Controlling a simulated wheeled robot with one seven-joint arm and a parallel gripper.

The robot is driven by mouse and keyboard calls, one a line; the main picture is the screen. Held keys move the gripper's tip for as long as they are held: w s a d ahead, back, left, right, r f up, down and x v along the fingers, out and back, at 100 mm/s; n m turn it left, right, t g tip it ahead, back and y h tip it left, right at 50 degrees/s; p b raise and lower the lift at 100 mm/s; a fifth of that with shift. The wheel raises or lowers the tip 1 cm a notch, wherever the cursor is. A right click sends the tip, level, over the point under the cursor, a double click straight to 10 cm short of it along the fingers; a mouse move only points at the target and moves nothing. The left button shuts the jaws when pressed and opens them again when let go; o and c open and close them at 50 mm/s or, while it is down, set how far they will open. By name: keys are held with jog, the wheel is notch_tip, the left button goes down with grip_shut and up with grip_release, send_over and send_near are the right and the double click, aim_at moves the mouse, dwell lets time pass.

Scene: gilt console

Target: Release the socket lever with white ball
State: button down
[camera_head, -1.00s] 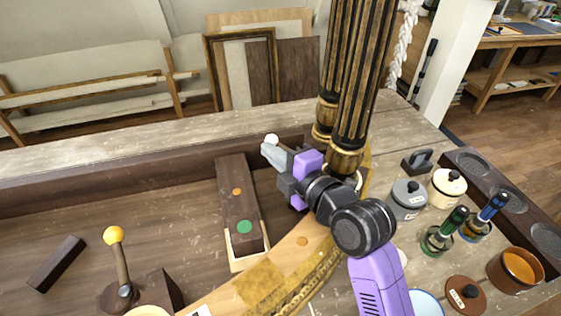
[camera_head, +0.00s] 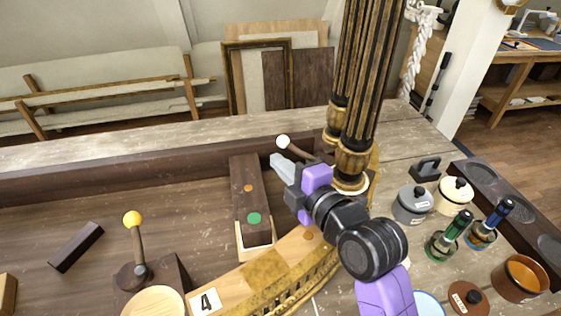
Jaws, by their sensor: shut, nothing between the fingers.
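The white ball (camera_head: 283,141) tops a socket lever whose short dark shaft (camera_head: 298,151) leans down to the right, toward the gilt columns. The lever's base is hidden behind my gripper and the columns. My gripper (camera_head: 277,160) is shut and empty. Its pale fingertips point up and left, just below the white ball in the picture. I cannot tell whether they touch the lever. A second lever with a yellow ball (camera_head: 133,219) stands upright on a dark block at the lower left.
Dark gilt columns (camera_head: 356,100) stand close to the right of my gripper. A dark wooden bar (camera_head: 251,192) with orange and green dots lies to its left. Pots (camera_head: 413,204), bottles (camera_head: 449,236) and a copper cup (camera_head: 519,277) crowd the right side. The recessed tabletop at left is mostly clear.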

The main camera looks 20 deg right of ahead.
jog(key=s+d+r+m+t+h+b, duration=0.2)
jog(key=s+d+r+m+t, duration=0.1)
jog(key=s+r+m, duration=0.4)
jog(key=s+f+m, duration=0.2)
jog(key=s+d+f+m+h, duration=0.1)
jog(key=s+f+m, duration=0.1)
jog(key=s+m, duration=0.1)
jog(key=s+d+f+m+h, duration=0.1)
jog(key=s+f+m, duration=0.1)
jog(key=shift+s, duration=0.35)
jog(key=s+f+m+g, duration=0.1)
jog(key=s+f, duration=0.3)
jog(key=s, duration=0.4)
jog(key=s+a+f+m+g, duration=0.1)
jog(key=s+f+m, duration=0.1)
jog(key=s+f, duration=0.3)
jog(key=s+f+m+g, duration=0.1)
jog(key=s+f, duration=0.3)
jog(key=s, duration=0.8)
jog(key=shift+a+f+m+g+y, duration=0.3)
jog(key=shift+a+g+y, duration=0.1)
jog(key=shift+g, duration=0.2)
